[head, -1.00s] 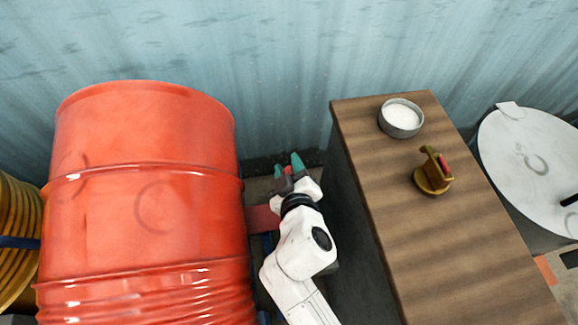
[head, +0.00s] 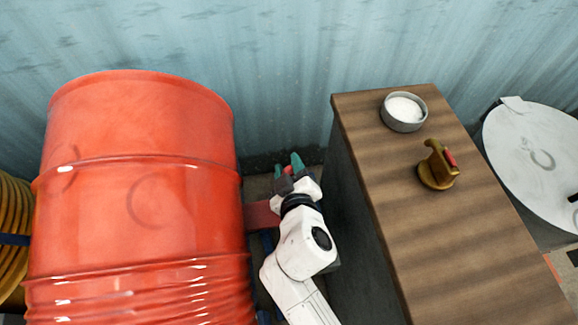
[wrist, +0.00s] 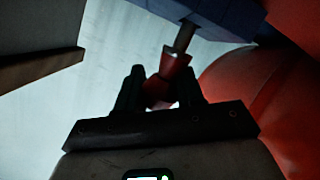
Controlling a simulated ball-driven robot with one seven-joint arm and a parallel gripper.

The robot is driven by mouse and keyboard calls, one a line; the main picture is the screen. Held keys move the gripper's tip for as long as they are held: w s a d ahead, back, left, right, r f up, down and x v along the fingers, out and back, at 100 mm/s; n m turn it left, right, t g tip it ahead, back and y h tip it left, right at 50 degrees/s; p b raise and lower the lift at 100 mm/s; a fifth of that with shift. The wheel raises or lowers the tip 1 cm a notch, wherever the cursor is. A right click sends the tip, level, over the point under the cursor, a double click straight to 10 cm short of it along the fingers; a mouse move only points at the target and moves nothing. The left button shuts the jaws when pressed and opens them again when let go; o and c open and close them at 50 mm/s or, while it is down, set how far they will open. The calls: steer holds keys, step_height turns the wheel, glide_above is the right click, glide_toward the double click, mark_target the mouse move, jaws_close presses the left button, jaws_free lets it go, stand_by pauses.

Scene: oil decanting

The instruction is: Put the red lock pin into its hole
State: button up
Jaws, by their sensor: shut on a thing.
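My gripper (head: 287,167) is down in the gap between the red drum and the wooden-topped bench. In the wrist view my gripper (wrist: 160,88) is shut on the red lock pin (wrist: 172,68), with a dark finger on either side of its red grip. The pin's grey metal shank points up and slightly right. Its far end meets a blue block (wrist: 215,18) at the top. I cannot tell whether the shank is in a hole or only in front of the block.
The large red drum (head: 140,180) stands close on the left. The bench (head: 430,235) is close on the right, bearing a grey bowl of white stuff (head: 403,110) and a brass fitting with a red part (head: 438,168). A corrugated wall (head: 280,60) closes the back.

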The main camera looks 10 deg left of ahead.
steer(key=shift+f+b, duration=1)
steer(key=shift+f, duration=0.1)
steer(key=o, duration=1.2)
steer(key=shift+c, duration=0.2)
steer(key=shift+f, duration=0.1)
steer(key=v, duration=1.1)
steer(key=shift+p, duration=0.3)
steer(key=shift+w, duration=0.2)
